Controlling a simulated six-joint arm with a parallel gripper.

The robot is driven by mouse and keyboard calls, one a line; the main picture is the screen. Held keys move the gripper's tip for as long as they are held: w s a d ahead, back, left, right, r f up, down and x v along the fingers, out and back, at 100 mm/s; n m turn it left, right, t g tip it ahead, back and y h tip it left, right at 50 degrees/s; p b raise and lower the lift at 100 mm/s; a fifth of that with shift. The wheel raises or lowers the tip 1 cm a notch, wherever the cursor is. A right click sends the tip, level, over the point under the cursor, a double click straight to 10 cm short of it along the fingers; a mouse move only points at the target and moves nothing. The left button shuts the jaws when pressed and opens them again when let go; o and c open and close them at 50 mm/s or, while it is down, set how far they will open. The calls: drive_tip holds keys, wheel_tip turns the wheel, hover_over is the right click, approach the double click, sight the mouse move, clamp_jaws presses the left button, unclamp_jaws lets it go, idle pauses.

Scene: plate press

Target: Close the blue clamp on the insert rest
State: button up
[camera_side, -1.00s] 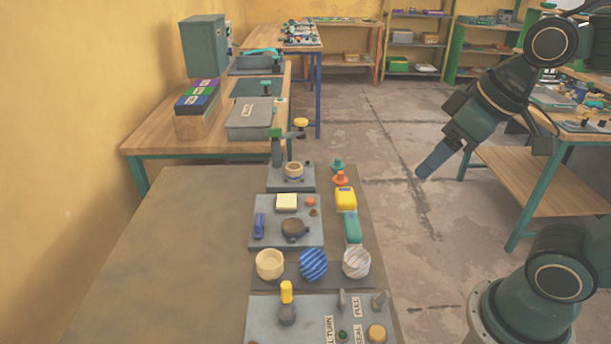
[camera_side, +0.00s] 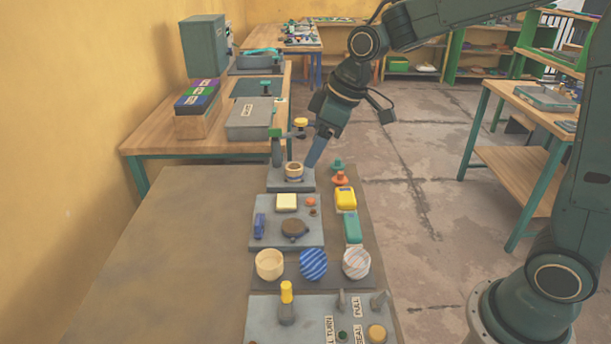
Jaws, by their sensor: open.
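The blue clamp (camera_side: 259,226) stands upright at the left edge of a grey plate (camera_side: 272,242) on the bench. On this plate, to the right of the clamp, is a dark round piece (camera_side: 293,227) with a small handle at its front. I cannot tell for sure which part is the insert rest, or whether the clamp is open. My gripper (camera_side: 311,163) is open and points down, just right of the cream ring on the plate behind. It is behind and to the right of the clamp, well apart from it. Its fingers overlap in this view.
A press post with a yellow knob (camera_side: 301,122) and a cream ring (camera_side: 294,170) stand close left of my gripper. A yellow block (camera_side: 345,198) and a green block (camera_side: 352,227) lie right of the plate. Several round pieces sit in front. The bench's left side is clear.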

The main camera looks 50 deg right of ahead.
sight(258, 219)
drive_tip(key=w+a+f+n+y, duration=0.1)
drive_tip(key=w+a+f+n, duration=0.1)
drive_tip(key=w+f, duration=0.7)
drive_tip(key=shift+w+f+n+g, duration=0.15)
drive_tip(key=shift+f+n+g, duration=0.15)
drive_tip(key=shift+f+g, duration=0.1)
drive_tip(key=shift+a+f, duration=0.1)
drive_tip(key=shift+f, duration=0.05)
drive_tip(key=shift+x, duration=6.75)
drive_tip(key=shift+a, duration=0.15)
drive_tip(key=shift+c, duration=0.4)
drive_tip(key=c, duration=0.9)
